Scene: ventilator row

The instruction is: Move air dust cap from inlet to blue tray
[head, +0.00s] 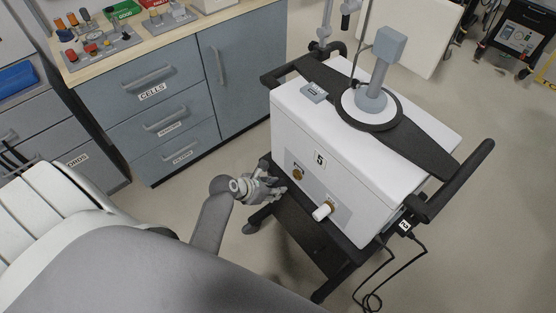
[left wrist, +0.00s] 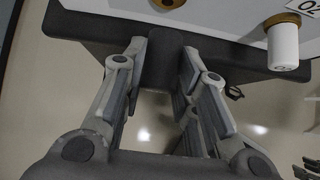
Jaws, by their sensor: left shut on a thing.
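The ventilator (head: 300,120) is a white box on a dark cart, marked 5. Its front panel has a bare brass inlet (head: 298,173) and a second inlet with a white cap (head: 322,212), labelled O2 in the left wrist view. My left gripper (head: 279,189) is just below and left of the bare inlet. It is shut on a dark piece, seemingly the air dust cap (left wrist: 165,65), hard to tell from the dark cart frame behind. A blue tray (head: 17,78) lies at the far left, partly cut off. My right gripper is not in view.
A blue-grey drawer cabinet (head: 165,120) with a wooden top stands behind left, with several fittings on it. The cart's push handle (head: 460,175) and a black cable (head: 375,285) are at the right. Open floor lies between cabinet and cart.

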